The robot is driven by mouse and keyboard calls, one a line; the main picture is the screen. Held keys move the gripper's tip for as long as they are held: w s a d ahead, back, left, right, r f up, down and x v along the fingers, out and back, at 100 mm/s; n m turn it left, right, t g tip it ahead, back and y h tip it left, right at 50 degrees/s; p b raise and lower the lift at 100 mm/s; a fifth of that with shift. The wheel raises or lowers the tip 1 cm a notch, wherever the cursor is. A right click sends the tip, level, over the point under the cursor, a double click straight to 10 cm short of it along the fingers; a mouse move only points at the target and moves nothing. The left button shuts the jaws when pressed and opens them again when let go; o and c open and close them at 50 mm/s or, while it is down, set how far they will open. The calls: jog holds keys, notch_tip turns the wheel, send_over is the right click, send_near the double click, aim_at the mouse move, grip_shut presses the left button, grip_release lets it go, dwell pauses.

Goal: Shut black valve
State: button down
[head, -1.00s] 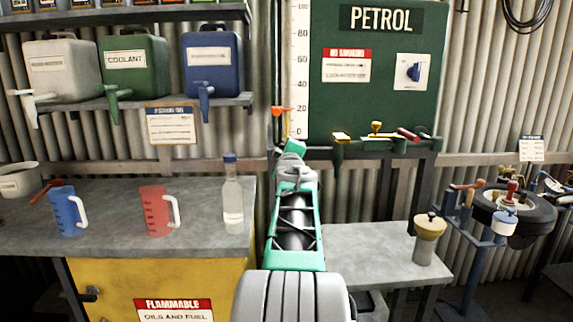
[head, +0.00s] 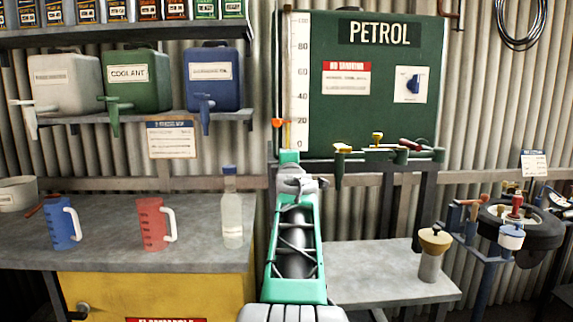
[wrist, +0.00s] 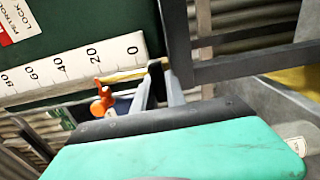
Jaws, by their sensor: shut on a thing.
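My gripper (head: 289,154) is up against the petrol tank's lower left corner, just under the white level scale. In the wrist view its grey fingers (wrist: 157,82) are close together at the 0 end of the scale, shut on a small part.
The green petrol tank (head: 372,110) has yellow and red-handled taps (head: 377,140) along its lower edge, right of my gripper. A grey bench (head: 385,275) with a tan-topped container (head: 433,252) is below. Jugs and a bottle (head: 232,215) stand on the left counter.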

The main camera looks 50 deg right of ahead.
jog(key=c, duration=1.4)
grip_release()
jog(key=shift+o, duration=0.2)
jog(key=b+v, duration=0.1)
jog(key=v, duration=0.7)
jog(key=shift+d, duration=0.1)
